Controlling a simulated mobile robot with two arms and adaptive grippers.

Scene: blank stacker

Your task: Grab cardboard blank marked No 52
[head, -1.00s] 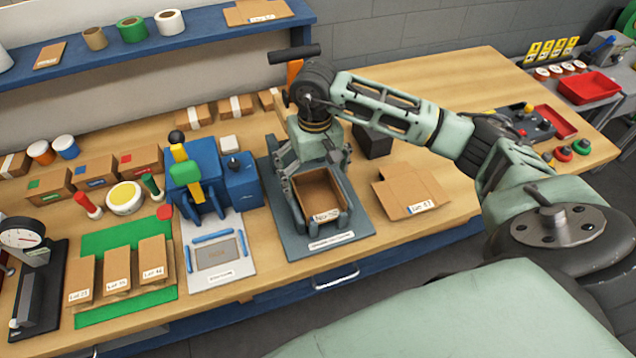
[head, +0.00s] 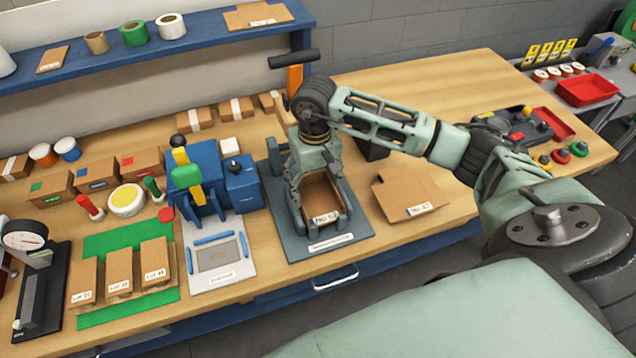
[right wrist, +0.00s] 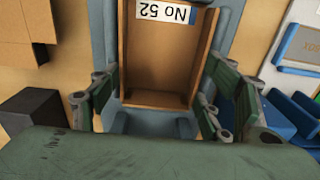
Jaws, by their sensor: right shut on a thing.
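The cardboard blank marked No 52 (head: 321,196) is an open, tray-like brown piece with a white label on its near edge. It sits in the grey stacker fixture (head: 345,243) on the bench. My right gripper (head: 314,180) comes down over it from behind, with its fingers shut on the blank's two sides. In the right wrist view the blank (right wrist: 158,62) lies between the two green finger pads, and its label appears upside down. My left gripper is not in view.
A flat blank (head: 405,192) lies to the right of the fixture. A blue press (head: 200,185) stands close on the left. Lot-labelled blanks lie on a green mat (head: 120,240) further left. The bench's back right is clear.

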